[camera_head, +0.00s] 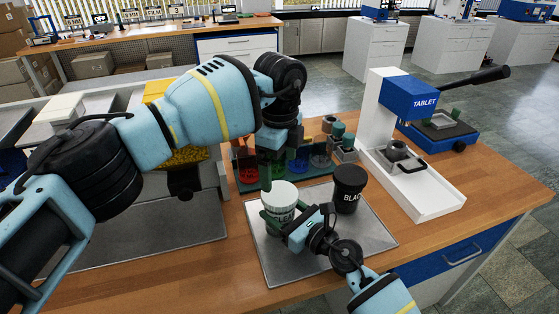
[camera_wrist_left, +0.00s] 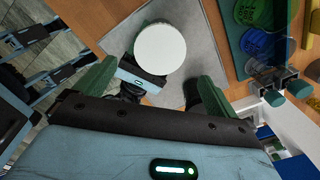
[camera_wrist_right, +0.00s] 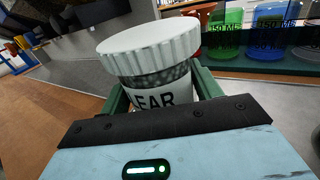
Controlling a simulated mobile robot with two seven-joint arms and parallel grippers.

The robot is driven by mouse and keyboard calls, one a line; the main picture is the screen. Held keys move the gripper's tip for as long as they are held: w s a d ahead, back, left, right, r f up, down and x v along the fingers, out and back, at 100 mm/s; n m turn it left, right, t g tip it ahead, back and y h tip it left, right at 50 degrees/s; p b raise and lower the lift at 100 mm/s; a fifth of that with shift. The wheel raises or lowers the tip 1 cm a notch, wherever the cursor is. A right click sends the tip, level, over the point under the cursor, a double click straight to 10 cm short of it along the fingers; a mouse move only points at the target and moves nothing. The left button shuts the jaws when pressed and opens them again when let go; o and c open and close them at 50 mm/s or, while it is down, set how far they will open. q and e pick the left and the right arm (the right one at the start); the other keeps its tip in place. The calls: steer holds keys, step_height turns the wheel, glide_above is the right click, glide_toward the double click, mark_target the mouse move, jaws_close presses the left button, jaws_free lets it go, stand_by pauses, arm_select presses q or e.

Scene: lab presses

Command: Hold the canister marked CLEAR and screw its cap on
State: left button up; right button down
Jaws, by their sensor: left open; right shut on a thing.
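The white canister marked CLEAR (camera_head: 283,217) stands upright on a grey mat. Its white ribbed cap (camera_wrist_right: 150,45) sits on top, with a dark speckled band showing between cap and body in the right wrist view. My right gripper (camera_wrist_right: 160,98) is shut around the canister body from the front right; its fingers lie on either side. My left gripper (camera_wrist_left: 158,74) is open above the canister, fingers pointing down. In the left wrist view the round cap top (camera_wrist_left: 160,50) lies just beyond its fingertips, which do not appear to touch it.
A black canister (camera_head: 349,190) stands right of the white one on the grey mat (camera_head: 378,236). Behind is a green rack (camera_head: 243,174) with coloured containers. A white and blue tablet press (camera_head: 410,95) stands at the right. The mat's front right is bare.

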mark_target(279, 193)
arm_select(q)
step_height(279, 193, down, 8)
steer(key=shift+r, duration=0.25)
